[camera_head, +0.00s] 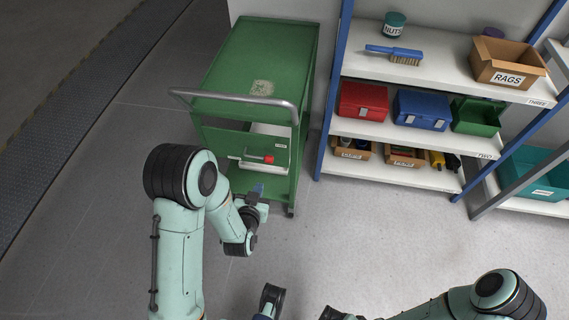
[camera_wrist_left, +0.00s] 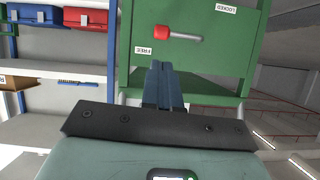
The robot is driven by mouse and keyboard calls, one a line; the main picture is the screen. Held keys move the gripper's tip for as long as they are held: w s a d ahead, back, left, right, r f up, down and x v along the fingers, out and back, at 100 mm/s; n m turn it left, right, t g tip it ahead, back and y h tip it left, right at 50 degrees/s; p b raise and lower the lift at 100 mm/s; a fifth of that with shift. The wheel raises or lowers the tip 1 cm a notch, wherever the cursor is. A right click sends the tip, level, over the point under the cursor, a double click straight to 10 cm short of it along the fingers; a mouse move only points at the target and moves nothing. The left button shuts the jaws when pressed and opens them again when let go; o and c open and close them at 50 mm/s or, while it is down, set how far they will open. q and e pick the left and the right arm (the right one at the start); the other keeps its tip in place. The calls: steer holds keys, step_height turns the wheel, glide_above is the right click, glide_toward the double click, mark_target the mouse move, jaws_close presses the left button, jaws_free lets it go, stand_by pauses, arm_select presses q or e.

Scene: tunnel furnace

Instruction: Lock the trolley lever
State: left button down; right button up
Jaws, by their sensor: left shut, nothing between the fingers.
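The green trolley (camera_head: 225,70) stands at the upper middle of the head view. Its lever, a thin metal rod with a red knob (camera_head: 269,159), is on the end panel facing me. In the left wrist view, which is upside down, the red knob (camera_wrist_left: 162,31) lies beside the FREE label (camera_wrist_left: 143,50), with the LOCKED label (camera_wrist_left: 226,9) farther off. My left gripper (camera_head: 257,190) is shut and empty, just below the lever in the head view and apart from it. Its blue fingers (camera_wrist_left: 163,82) point at the panel. My right gripper is mostly cut off at the bottom edge.
The trolley's grey push handle (camera_head: 235,100) juts out above the lever. A shelf rack with a blue post (camera_head: 333,90) stands close on the right, holding boxes, a brush and a RAGS carton (camera_head: 508,65). The floor in front of the trolley is clear.

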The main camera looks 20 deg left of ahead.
arm_select(q)
steer(key=shift+w+r+t, duration=0.35)
steer(key=shift+w+r, duration=0.1)
steer(key=shift+r, duration=0.15)
steer(key=shift+w+r+t, duration=0.35)
steer(key=shift+w+r, duration=0.05)
steer(key=shift+r, duration=0.2)
arm_select(e)
steer(key=shift+w+f, duration=0.15)
steer(key=shift+f, duration=0.25)
arm_select(q)
steer(key=s+f+b+x, duration=0.1)
steer(key=f+b+x, duration=0.1)
steer(key=x, duration=1.1)
steer(key=shift+a+f, duration=0.15)
steer(key=shift+f, duration=0.2)
arm_select(e)
steer(key=shift+w+d+f+t, duration=0.25)
steer(key=shift+w+d+f, duration=0.1)
steer(key=shift+w+f, duration=0.3)
steer(key=shift+w+d+f+t, duration=0.3)
steer(key=shift+w+f, duration=0.2)
steer(key=shift+w, duration=0.2)
arm_select(q)
steer(key=shift+f, duration=0.15)
arm_select(e)
steer(key=shift+w+d+f+h, duration=0.1)
steer(key=shift+h, duration=0.2)
